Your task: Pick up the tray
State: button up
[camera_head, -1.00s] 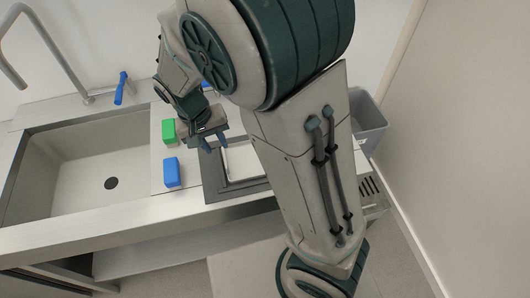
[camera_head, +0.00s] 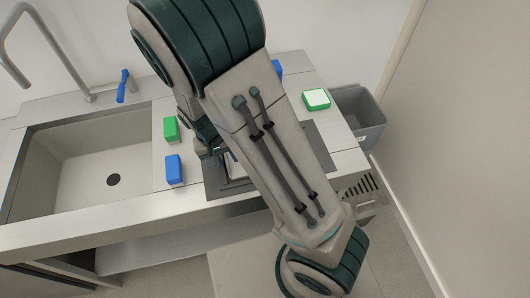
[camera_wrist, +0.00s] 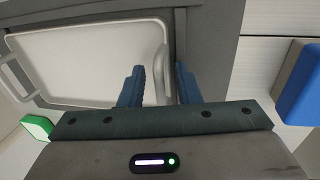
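The tray (camera_wrist: 92,58) is white and shallow, with a raised rim and a loop handle at each end. In the wrist view it fills the upper left, lying on a dark grey surface. My gripper (camera_wrist: 160,75) is open. Its two blue fingers sit on either side of the tray's near handle (camera_wrist: 163,62), and nothing shows held between them. I cannot tell whether the fingers touch the handle. In the head view my arm hides most of the tray; only a sliver (camera_head: 236,168) shows beside the gripper.
A blue block (camera_head: 174,169) and a green block (camera_head: 170,129) stand left of the dark panel (camera_head: 217,188). The sink (camera_head: 90,165) is farther left. A green-and-white box (camera_head: 316,99) stands at the right, near a grey bin (camera_head: 359,115).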

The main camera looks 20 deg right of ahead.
jog(key=shift+c, duration=0.3)
grip_shut()
jog(key=shift+r, duration=0.15)
